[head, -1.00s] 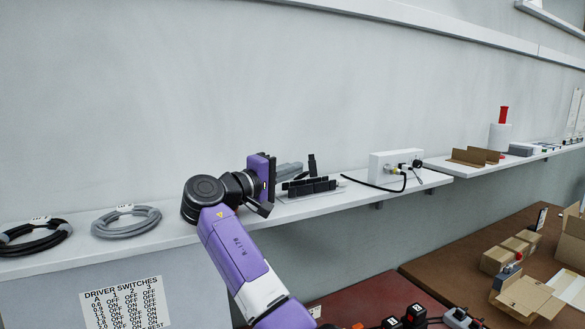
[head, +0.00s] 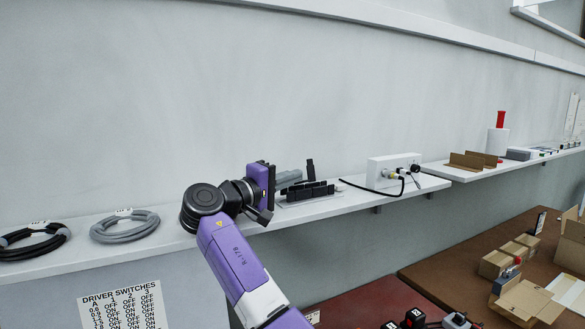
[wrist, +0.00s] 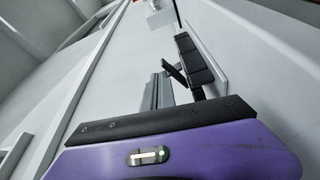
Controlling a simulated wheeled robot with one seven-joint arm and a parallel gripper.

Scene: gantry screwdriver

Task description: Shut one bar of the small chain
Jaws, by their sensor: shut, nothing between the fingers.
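The small chain (head: 318,190) is a row of black links on a pale plate on the wall shelf. One black bar (head: 310,169) stands up above the row in the head view. In the wrist view the row of links (wrist: 194,57) lies beyond the hand, and a bar (wrist: 174,75) sticks out at an angle on its left side. My gripper (head: 266,186), purple and black, is just left of the chain, shut and empty.
A white box (head: 385,170) with plugs and a black cable stands to the right. A grey cable coil (head: 124,226) and a black coil (head: 35,235) lie at the left. The wall is close behind.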

